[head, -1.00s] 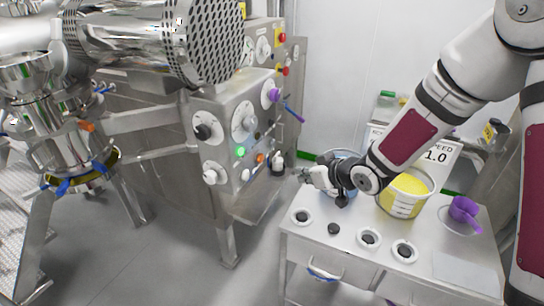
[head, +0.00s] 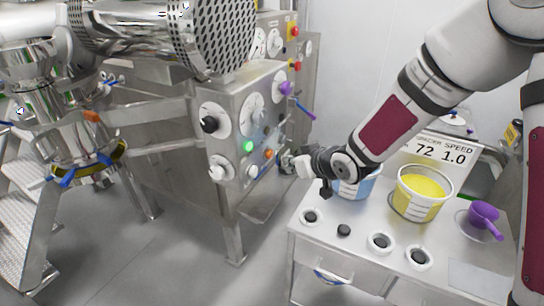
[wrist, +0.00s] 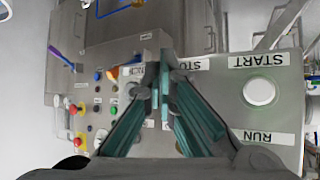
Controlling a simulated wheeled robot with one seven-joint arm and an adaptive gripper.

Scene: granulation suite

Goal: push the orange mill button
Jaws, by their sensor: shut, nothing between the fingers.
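The orange button (head: 269,153) sits low on the steel control panel (head: 226,107), right of a lit green button (head: 248,147) and above a white knob (head: 253,171). My gripper (head: 286,161) is just right of the orange button in the head view, with a small gap in the picture. The exact distance in depth is unclear. In the wrist view my gripper (wrist: 159,78) has its teal fingers together and empty, pointing at the panel. A small orange button (wrist: 113,72) shows left of the fingertips there. The fingers hide part of the panel.
Large inverted START (wrist: 255,61) and RUN lettering shows at right in the wrist view. A red emergency button (head: 293,31) is higher up. A cart (head: 335,252) with a yellow tub (head: 422,192), blue tub (head: 356,184) and purple scoop (head: 485,216) stands right.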

